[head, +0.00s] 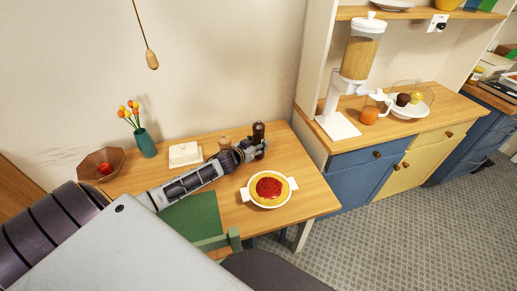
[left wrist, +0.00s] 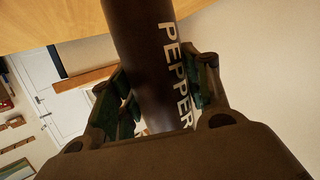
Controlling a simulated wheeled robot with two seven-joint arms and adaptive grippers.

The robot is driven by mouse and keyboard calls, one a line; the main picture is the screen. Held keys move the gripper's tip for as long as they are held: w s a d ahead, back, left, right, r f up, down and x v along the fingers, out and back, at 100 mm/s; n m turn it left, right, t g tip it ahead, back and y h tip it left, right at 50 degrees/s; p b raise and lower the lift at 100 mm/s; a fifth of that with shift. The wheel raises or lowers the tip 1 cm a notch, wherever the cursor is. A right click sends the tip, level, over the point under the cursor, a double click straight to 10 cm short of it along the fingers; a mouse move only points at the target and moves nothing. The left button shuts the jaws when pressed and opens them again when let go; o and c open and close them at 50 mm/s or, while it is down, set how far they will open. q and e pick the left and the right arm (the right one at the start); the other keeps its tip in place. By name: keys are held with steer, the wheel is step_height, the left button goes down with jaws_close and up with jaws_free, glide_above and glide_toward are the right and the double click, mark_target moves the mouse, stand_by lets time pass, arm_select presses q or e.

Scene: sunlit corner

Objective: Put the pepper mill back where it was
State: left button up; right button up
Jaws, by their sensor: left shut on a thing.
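The dark brown pepper mill (head: 258,130) stands upright at the back right of the wooden table (head: 312,193) in the head view. My left gripper (head: 256,149) reaches it from the left and is shut on it. In the left wrist view the mill (left wrist: 140,45), with "PEPPER" in white letters, lies between the two fingers of my left gripper (left wrist: 160,100). I cannot tell whether its base touches the table. My right gripper is not in view.
A small wooden jar (head: 225,142) and a white butter dish (head: 185,154) stand left of the mill. A white dish with red-topped food (head: 289,183) is in front. A teal vase (head: 145,143) and brown bowl (head: 117,163) are further left. A cereal dispenser (head: 358,57) stands on the right-hand counter.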

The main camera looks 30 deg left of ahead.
arm_select(q)
steer(key=shift+f, duration=1.35)
steer(key=shift+f, duration=0.1)
steer(key=o, duration=1.2)
steer(key=shift+s, duration=0.1)
steer(key=v, duration=0.7)
steer(key=shift+s, duration=0.15)
